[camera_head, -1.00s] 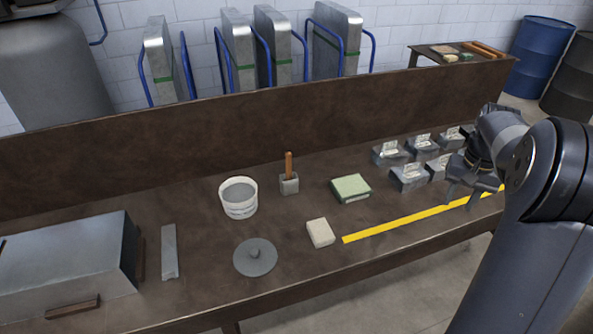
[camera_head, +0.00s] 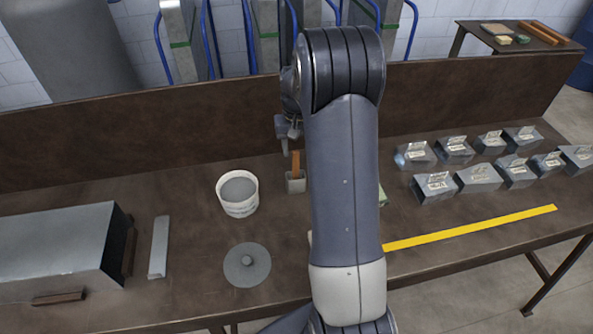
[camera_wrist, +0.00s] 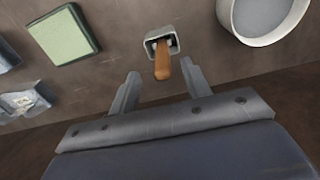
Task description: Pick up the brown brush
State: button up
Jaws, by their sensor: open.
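The brown brush (camera_head: 296,160) stands upright in a small grey holder (camera_head: 295,183) on the workbench, its brown handle pointing up. In the wrist view the brush handle (camera_wrist: 162,62) points toward my gripper (camera_wrist: 160,82), and the holder (camera_wrist: 160,38) lies behind it. My gripper is open and empty, its two fingers on either side of the handle's line and apart from it. In the head view my gripper (camera_head: 289,132) is just above the handle, partly hidden by my arm. The brush's lower end is hidden in the holder.
A white bucket (camera_head: 238,194) stands left of the holder, with a round grey lid (camera_head: 247,264) in front. A green-topped block (camera_wrist: 63,36) is close by on the other side. Several metal pieces (camera_head: 478,178) stand at the right. The bench's back panel (camera_head: 150,130) rises behind.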

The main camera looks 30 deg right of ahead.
aim_at(296, 151)
jog(key=shift+w+f+p, duration=0.15)
jog(key=shift+w+f, duration=0.05)
jog(key=shift+f, duration=0.4)
jog(key=shift+w+f+p, duration=0.15)
jog(key=shift+w+f, duration=0.05)
jog(key=shift+f, duration=0.9)
grip_shut()
